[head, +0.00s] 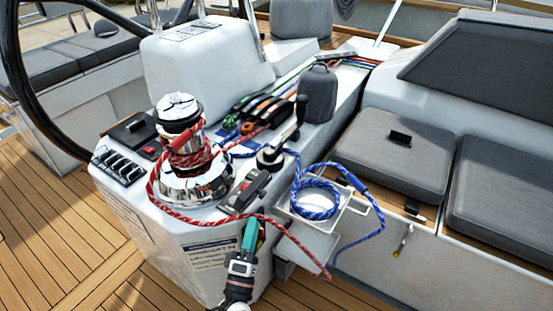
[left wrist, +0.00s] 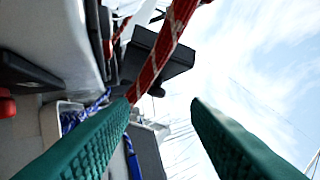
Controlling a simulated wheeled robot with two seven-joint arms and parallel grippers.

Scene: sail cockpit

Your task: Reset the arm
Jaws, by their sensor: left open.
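My left gripper (head: 252,232) is at the front face of the white console, just below its top edge. Its green fingers also show in the left wrist view (left wrist: 161,108), spread apart with nothing held between them. A red rope (head: 268,219) passes close by the fingers in the head view. In the left wrist view the red rope (left wrist: 163,45) runs down to near the left-hand fingertip; whether it touches cannot be told. My right gripper is not in view.
The red rope wraps a chrome winch (head: 180,110) on the console (head: 205,235). A blue rope coil (head: 315,200) lies at a white holder (head: 345,212) on the right. Grey seat cushions (head: 395,155) lie beyond. The wooden deck at left (head: 60,230) is clear.

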